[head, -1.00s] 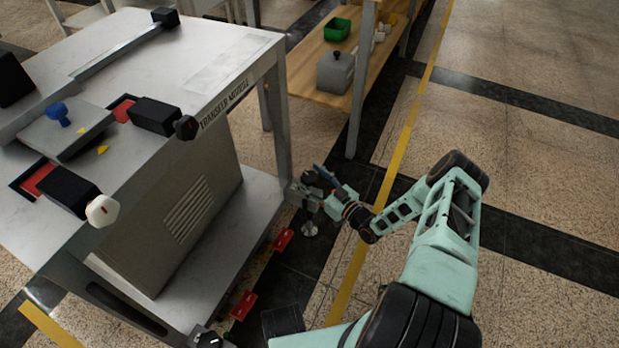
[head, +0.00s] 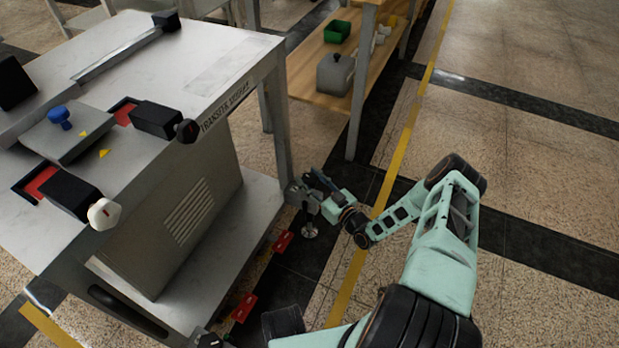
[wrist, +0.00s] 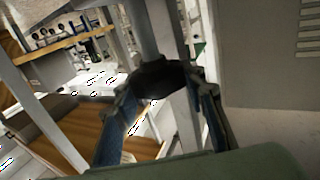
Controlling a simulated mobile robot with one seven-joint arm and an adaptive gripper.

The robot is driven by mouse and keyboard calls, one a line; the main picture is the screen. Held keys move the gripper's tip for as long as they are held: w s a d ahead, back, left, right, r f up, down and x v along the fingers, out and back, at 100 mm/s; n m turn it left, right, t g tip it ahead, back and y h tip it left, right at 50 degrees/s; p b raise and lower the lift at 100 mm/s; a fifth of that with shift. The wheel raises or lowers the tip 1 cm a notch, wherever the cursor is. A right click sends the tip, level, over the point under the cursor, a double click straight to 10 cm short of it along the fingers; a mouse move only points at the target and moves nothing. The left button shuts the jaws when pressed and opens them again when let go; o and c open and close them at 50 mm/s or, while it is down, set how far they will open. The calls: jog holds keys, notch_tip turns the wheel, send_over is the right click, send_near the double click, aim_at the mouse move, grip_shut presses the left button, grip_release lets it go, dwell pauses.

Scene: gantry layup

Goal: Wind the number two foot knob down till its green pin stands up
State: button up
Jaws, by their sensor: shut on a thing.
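The transfer module cart (head: 235,60) stands at the left. My gripper (head: 310,190) is at its far right leg, low down, above a round metal foot pad (head: 310,231). In the wrist view my blue-lined fingers (wrist: 165,90) are shut on a dark foot knob (wrist: 160,77), one finger on each side, with a grey post rising above it. In the head view the gripper mostly hides this knob. I cannot read a number on it, and no green pin shows in either view.
Another dark knob (head: 208,340) shows at the cart's near corner. Red blocks (head: 243,307) lie along the cart's lower right edge. A wooden shelf (head: 310,80) with a grey box (head: 335,74) and green bin (head: 336,31) stands behind. The floor at right is clear.

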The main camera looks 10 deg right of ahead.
jog(key=m+t+h+p, duration=0.1)
jog(key=m+h, duration=0.1)
jog(key=h, duration=0.1)
jog(key=m+t+h+p, duration=0.1)
jog(key=m+h, duration=0.2)
jog(key=h, duration=0.1)
jog(key=shift+a, duration=0.15)
jog(key=m+h, duration=0.2)
jog(key=h, duration=0.1)
jog(key=m+h, duration=0.2)
jog(key=h, duration=0.2)
jog(key=shift+f+g+p, duration=0.1)
jog(key=shift+g+p, duration=0.3)
jog(key=m+g+h+b, duration=0.1)
jog(key=m+g+h, duration=0.1)
jog(key=m+h, duration=0.1)
jog(key=m+g+h+b, duration=0.1)
jog(key=m+g+h, duration=0.1)
jog(key=m+h, duration=0.1)
jog(key=shift+h, duration=0.7)
jog(key=shift+m+g+h+b, duration=0.65)
jog(key=shift+m+g+h, duration=0.8)
jog(key=shift+g, duration=0.85)
jog(key=shift+d+m+g+h, duration=0.2)
jog(key=shift+m+g+h, duration=0.05)
jog(key=shift+m+g, duration=0.25)
jog(key=o, duration=1.2)
jog(key=shift+c, duration=0.2)
